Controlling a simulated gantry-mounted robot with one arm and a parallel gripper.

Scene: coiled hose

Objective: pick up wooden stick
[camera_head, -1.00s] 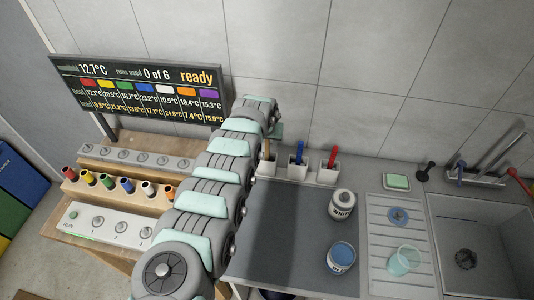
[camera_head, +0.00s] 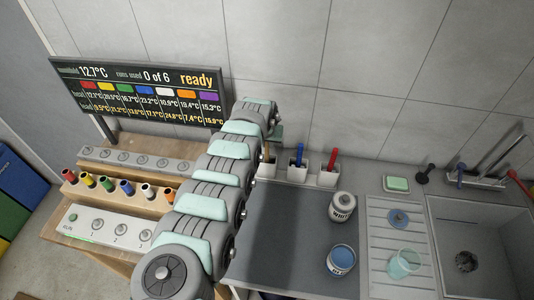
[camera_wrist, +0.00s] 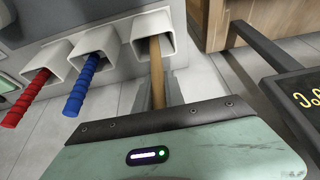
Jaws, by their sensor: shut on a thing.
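The wooden stick (camera_wrist: 157,70) is a plain tan rod. It stands in a white square holder (camera_wrist: 154,26), with its lower end hidden inside. In the head view, a short part of the stick (camera_head: 267,152) shows beside my arm. My gripper (camera_wrist: 158,94) is shut on the wooden stick, with grey fingers on either side of it. The stick's top end is hidden by the gripper body. In the head view, my arm hides most of the gripper.
Holders beside it carry a blue-handled tool (camera_head: 299,155) and a red-handled tool (camera_head: 332,158). A display board (camera_head: 140,90) and a wooden stepped rack (camera_head: 160,185) stand left of the arm. Paint cans (camera_head: 342,207) and a sink (camera_head: 470,250) are at right. The dark mat (camera_head: 285,235) has free room.

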